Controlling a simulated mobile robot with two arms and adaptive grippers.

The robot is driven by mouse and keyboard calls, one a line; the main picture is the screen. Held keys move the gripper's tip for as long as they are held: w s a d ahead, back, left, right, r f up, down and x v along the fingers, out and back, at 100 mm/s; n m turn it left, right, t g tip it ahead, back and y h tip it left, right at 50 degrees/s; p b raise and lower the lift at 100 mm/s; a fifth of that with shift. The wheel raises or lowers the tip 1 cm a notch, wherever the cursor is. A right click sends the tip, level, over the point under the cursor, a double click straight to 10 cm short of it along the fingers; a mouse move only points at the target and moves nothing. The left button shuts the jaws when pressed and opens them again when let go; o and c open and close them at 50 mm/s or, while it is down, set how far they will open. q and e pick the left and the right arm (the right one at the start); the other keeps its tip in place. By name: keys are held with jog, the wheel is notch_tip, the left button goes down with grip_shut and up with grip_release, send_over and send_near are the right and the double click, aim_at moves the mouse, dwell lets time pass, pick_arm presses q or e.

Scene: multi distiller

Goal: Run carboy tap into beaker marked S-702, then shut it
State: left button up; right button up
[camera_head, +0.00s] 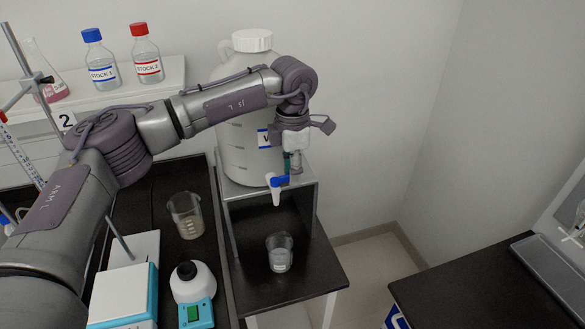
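The white carboy (235,150) stands on a raised grey shelf stand (226,193); my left arm crosses in front of it. Its white tap with a blue handle (279,181) juts out at the front, spout pointing down. A small beaker (279,254) stands upright on the black surface below the tap; its small label is unreadable. No stream shows between spout and beaker. My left gripper (292,168) points down right at the tap, beside the blue handle. Its fingers are too small to tell whether they are open or touching the handle. My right gripper is out of view.
Another beaker (187,215) stands left of the stand. Blue-capped (101,60) and red-capped (146,55) stock bottles stand on the back shelf. A separate black bench (490,290) is at right, across a floor gap.

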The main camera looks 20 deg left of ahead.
pick_arm(q)
grip_shut()
jog(key=m+b, duration=0.1)
jog(key=m, duration=0.1)
jog(key=s+m+b, duration=0.1)
jog(key=b, duration=0.1)
jog(key=m+b, duration=0.1)
jog(key=m, duration=0.1)
jog(key=shift+s+d+r+m, duration=0.1)
jog(key=shift+s+d+m, duration=0.2)
jog(key=shift+s+d, duration=0.1)
grip_release()
notch_tip(320, 180, up, 12)
dwell(0.3)
